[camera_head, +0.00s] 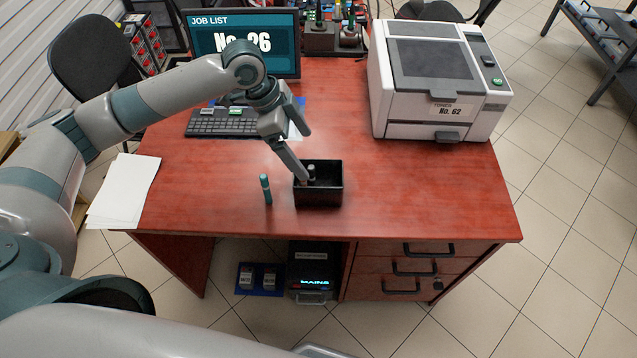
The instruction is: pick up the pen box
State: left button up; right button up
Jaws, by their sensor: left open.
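The pen box (320,196) is a small black open-topped box near the front middle of the red-brown desk. A dark, short upright item (311,172) shows inside it. My left gripper (306,156) is open above the box's back left part. One finger slants down to the box's left inner side or rim, and the other is higher, behind the box. Whether a finger touches the box I cannot tell. My right gripper is out of view.
A keyboard (224,122) and monitor (246,42) are behind, papers (125,190) at the left, and a printer (435,80) at the back right. The desk (420,190) right of the box is clear.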

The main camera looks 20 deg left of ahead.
pick_arm(q)
jog(key=p, duration=0.2)
send_near(324, 184)
jog(key=s+d, duration=0.2)
jog(key=shift+w+d, duration=0.15)
jog(key=shift+d, duration=0.1)
jog(key=shift+p, duration=0.3)
jog(key=shift+d+f+p, duration=0.2)
jog(key=shift+f+p, duration=0.15)
jog(key=shift+p, duration=0.05)
jog(key=p+x, duration=0.2)
jog(key=x, duration=0.1)
jog(key=shift+d+f, duration=0.1)
jog(key=shift+f, duration=0.3)
jog(key=shift+d+f, duration=0.1)
jog(key=shift+f, duration=0.2)
jog(key=shift+f, duration=0.25)
